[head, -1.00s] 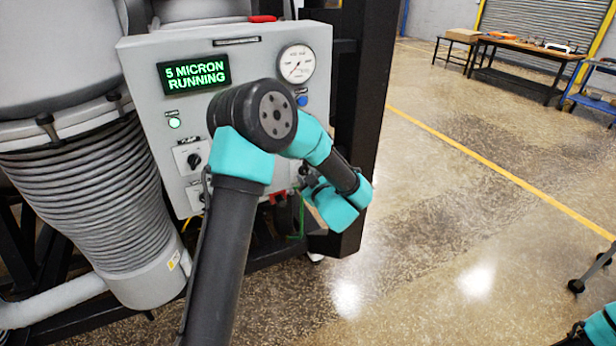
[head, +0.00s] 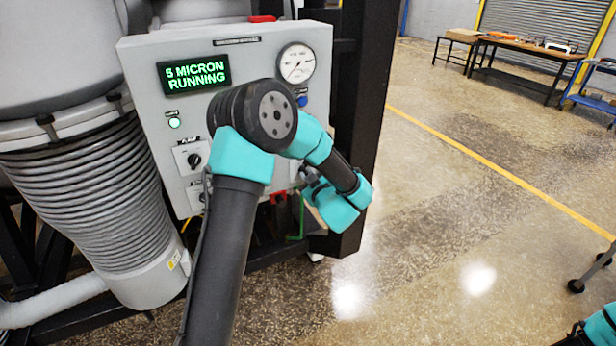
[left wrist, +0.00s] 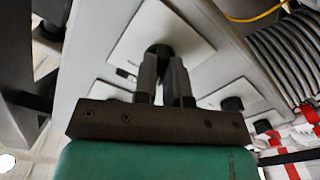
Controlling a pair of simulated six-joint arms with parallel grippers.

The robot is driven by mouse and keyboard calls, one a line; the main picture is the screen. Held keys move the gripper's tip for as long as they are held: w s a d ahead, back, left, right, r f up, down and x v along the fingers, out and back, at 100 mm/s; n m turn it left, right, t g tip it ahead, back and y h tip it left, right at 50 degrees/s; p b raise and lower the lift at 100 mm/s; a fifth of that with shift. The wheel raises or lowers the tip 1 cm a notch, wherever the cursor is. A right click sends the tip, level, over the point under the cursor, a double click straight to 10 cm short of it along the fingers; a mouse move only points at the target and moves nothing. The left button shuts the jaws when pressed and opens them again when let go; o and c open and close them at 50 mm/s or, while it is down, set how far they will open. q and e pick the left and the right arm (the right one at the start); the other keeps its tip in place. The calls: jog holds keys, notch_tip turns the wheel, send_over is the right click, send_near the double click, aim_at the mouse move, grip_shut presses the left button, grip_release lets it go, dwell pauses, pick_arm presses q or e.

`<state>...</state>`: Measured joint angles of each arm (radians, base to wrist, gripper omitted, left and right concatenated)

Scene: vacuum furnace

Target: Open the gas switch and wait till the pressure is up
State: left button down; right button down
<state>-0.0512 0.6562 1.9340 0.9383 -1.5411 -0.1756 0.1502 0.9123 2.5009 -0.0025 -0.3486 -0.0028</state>
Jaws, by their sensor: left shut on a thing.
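The grey control panel (head: 145,62) stands on the left in the head view. Its green display (head: 193,74) reads "5 MICRON RUNNING". A round white gauge (head: 297,63) is at its upper right; its numbers are too small to read. My left gripper (head: 305,174) is at the panel's lower right, mostly hidden behind my arm. In the left wrist view the left gripper (left wrist: 164,82) is shut on a black knob (left wrist: 160,50), which sits on a light square plate (left wrist: 185,33). The knob's label cannot be read. My right gripper is not in view.
Another black knob (head: 194,160) is at the panel's left, below a lit green button (head: 174,123). A ribbed grey bellows (head: 90,195) stands left of the panel. A dark frame post (head: 360,110) is at its right.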

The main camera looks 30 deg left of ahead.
pick_arm(q)
jog(key=m, duration=1.1)
jog(key=shift+s+m, duration=0.1)
jog(key=shift+m, duration=0.2)
dwell(0.4)
jog(key=c, duration=1.2)
grip_release()
